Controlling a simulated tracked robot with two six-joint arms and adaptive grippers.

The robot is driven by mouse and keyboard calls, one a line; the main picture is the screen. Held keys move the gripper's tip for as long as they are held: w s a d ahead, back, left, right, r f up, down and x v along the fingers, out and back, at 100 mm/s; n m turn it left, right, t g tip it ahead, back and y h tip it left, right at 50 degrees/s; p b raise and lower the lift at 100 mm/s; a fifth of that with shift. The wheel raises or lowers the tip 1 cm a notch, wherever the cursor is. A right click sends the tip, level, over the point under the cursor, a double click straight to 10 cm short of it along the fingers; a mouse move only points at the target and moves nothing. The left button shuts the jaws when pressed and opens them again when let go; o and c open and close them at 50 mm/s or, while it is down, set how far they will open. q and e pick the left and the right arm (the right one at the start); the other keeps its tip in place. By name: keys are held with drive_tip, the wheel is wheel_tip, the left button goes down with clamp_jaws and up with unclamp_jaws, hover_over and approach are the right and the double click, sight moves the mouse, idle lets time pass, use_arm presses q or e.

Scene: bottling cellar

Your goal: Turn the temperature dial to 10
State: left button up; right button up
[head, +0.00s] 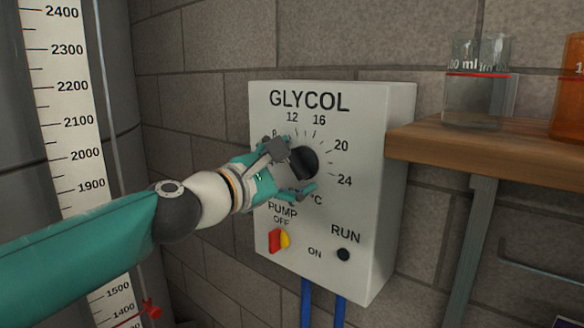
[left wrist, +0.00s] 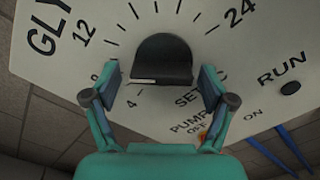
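The black temperature dial (head: 303,162) sits on the front of the white GLYCOL box (head: 365,200), with a ring of ticks and numbers around it. It also shows in the left wrist view (left wrist: 162,58), where a pale line lies at its lower left edge, towards the 4. I cannot read its exact setting. My left gripper (head: 291,170) is at the dial and hides part of the scale in the head view. In the left wrist view its fingers (left wrist: 160,82) are spread on either side of the dial's near end, with gaps between. My right gripper is not in view.
A wooden shelf (head: 490,150) with a glass beaker (head: 476,100) and an orange vessel (head: 570,90) juts out at right. A tank with a level scale (head: 75,120) stands left.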

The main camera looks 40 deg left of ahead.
use_arm(q)
drive_tip(key=shift+d, duration=0.1)
drive_tip(key=shift+s, duration=0.1)
drive_tip(key=s+a, duration=0.1)
drive_tip(key=s, duration=1)
drive_tip(key=shift+s, duration=0.4)
drive_tip(key=shift+f, duration=0.1)
